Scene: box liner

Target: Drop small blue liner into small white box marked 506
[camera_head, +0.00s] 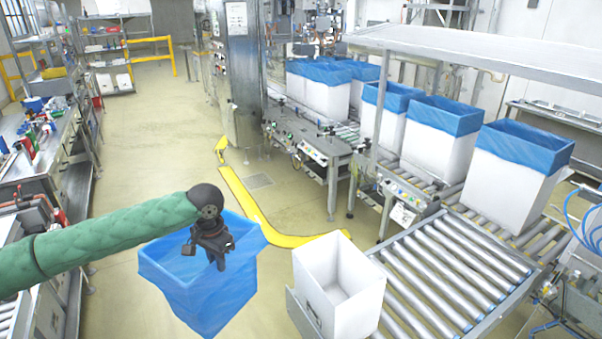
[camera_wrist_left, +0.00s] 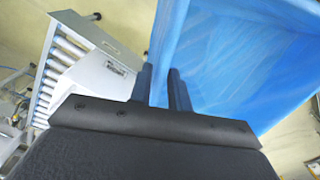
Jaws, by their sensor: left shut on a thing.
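The small blue liner (camera_head: 203,292) hangs open-topped from my left gripper (camera_head: 217,257) in the head view, left of the box and apart from it. My left gripper is shut on the liner's upper wall. In the left wrist view the liner (camera_wrist_left: 230,55) fills the upper right, and its edge passes between the fingers (camera_wrist_left: 162,88). The small white box (camera_head: 355,305) stands upright and open beside the roller conveyor, its inside looking empty. The box also shows in the left wrist view, at the left (camera_wrist_left: 95,80). I cannot read its marking. My right gripper is not in view.
A roller conveyor (camera_head: 450,270) runs right of the white box. Several larger white boxes with blue liners (camera_head: 440,140) stand on the conveyor behind. Yellow floor guards (camera_head: 250,205) lie beyond the liner. A cluttered workbench (camera_head: 35,150) stands at the left. The middle floor is open.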

